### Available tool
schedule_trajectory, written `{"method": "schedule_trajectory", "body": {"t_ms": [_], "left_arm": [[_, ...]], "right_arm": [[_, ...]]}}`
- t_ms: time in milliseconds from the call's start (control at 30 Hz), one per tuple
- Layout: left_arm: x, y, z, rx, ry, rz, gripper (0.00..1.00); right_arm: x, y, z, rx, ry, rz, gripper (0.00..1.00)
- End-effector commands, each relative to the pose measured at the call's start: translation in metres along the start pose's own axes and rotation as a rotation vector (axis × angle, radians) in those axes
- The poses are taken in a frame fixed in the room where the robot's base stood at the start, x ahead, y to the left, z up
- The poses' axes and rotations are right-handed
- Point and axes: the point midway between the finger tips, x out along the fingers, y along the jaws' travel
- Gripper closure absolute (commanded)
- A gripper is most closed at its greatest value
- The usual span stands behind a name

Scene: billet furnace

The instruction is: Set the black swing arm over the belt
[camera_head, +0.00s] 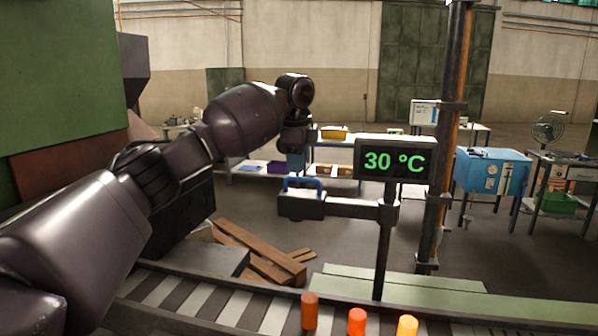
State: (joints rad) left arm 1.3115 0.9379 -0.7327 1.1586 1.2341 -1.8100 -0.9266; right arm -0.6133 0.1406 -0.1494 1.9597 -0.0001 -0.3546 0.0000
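The black swing arm (345,207) reaches left from a dark post (383,250) that carries a display (395,161) reading 30 °C in green. A thick black block (301,207) with a blue handle (303,181) forms its free end. The slatted belt (235,306) runs along the bottom of the view. My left arm comes in from the left, and its wrist bends down so that the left gripper (296,163) is just above the blue handle. The fingertips are small and dark, so I cannot tell whether they touch or grip it. My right gripper is not in view.
Orange and yellow billets (357,321) stand at the belt's front. Wooden planks (258,253) lie on the floor behind the belt. A rusty vertical pipe (440,140) stands right of the display. A blue box (490,172) and worktables stand farther back.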

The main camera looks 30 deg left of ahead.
Motion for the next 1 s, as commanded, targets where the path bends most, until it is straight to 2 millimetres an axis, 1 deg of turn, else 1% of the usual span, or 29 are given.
{"method": "schedule_trajectory", "body": {"t_ms": [33,100,200,300,400,667,900,933,1000], "left_arm": [[0.009,0.0,0.0,0.0,-0.002,0.003,0.61],[0.017,0.0,0.0,0.0,-0.001,0.002,0.61],[0.028,0.0,0.0,0.0,-0.001,0.002,0.61],[0.034,0.0,0.0,0.0,0.0,0.0,0.61],[0.037,0.0,0.0,-0.001,0.0,0.0,0.61],[0.037,0.0,0.0,-0.001,0.0,0.0,0.61],[0.037,0.0,0.0,-0.001,0.0,-0.001,0.98],[0.037,0.0,0.0,-0.001,0.0,-0.001,1.0],[0.037,0.0,0.0,-0.001,0.0,-0.001,1.0]], "right_arm": [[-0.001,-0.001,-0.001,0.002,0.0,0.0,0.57],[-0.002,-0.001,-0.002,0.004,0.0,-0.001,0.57],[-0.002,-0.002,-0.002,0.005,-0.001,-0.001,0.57],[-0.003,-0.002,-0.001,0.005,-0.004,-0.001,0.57],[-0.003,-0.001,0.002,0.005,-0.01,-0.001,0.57],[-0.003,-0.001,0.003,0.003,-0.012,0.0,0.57],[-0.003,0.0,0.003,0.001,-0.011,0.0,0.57],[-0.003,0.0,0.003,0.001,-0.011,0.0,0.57],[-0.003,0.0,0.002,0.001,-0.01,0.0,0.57]]}}
